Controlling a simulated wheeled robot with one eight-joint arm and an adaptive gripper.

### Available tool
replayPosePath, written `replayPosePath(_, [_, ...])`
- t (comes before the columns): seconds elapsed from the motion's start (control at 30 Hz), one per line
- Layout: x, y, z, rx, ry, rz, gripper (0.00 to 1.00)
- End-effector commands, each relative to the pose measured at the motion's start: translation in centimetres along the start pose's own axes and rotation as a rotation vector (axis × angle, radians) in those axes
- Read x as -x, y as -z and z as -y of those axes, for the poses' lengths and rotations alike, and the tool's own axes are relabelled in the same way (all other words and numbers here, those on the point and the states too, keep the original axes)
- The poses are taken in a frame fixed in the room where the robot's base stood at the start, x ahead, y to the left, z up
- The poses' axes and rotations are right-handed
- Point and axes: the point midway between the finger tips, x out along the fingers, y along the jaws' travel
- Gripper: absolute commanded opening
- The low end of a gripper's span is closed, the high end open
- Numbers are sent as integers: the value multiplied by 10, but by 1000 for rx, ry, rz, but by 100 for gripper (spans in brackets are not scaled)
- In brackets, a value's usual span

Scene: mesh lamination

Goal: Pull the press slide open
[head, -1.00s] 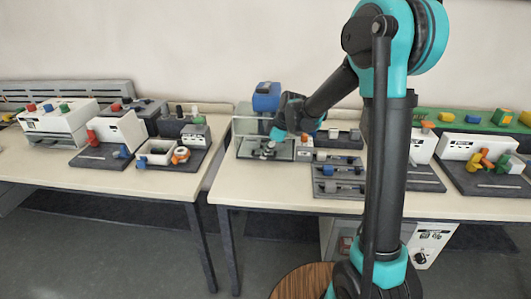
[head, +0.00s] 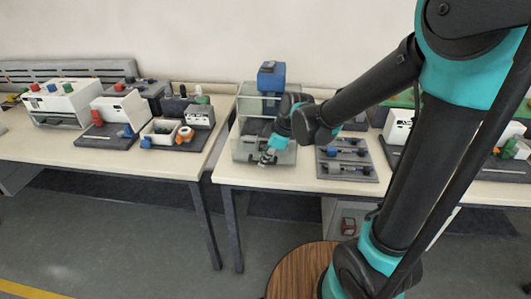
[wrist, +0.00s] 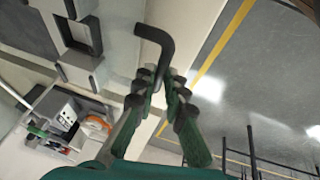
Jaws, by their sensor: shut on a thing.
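The press (head: 271,76) with its blue top stands at the back of the right table. Its grey slide (head: 248,152) is low at its front, partly hidden by my arm. My gripper (head: 268,158) points down at the front of the press. In the wrist view my gripper (wrist: 166,80) is shut on a black bent handle (wrist: 158,42), whose hooked end shows above the fingertips. Grey blocks of the fixture (wrist: 78,50) show left of the handle. Where the handle joins the slide is not clear, and I cannot tell how far the slide is out.
A dark tray with several small parts (head: 345,165) lies right of the press. The left table (head: 60,152) holds other fixtures, across a narrow gap. The table's front edge is close to the gripper, with open floor (head: 110,240) in front.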

Motion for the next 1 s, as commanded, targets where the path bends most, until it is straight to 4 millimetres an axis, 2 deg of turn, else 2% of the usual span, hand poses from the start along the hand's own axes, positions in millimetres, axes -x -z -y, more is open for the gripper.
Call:
replayPosePath(0.3, [0,0,1,0,0,1,0])
replayPosePath(0.33, [0,0,1,0,0,1,13])
replayPosePath(0.5, [0,0,1,0,0,1,32])
replayPosePath(0.83, [2,0,1,0,0,0,32])
replayPosePath(1.0, [15,0,1,-1,0,0,32])
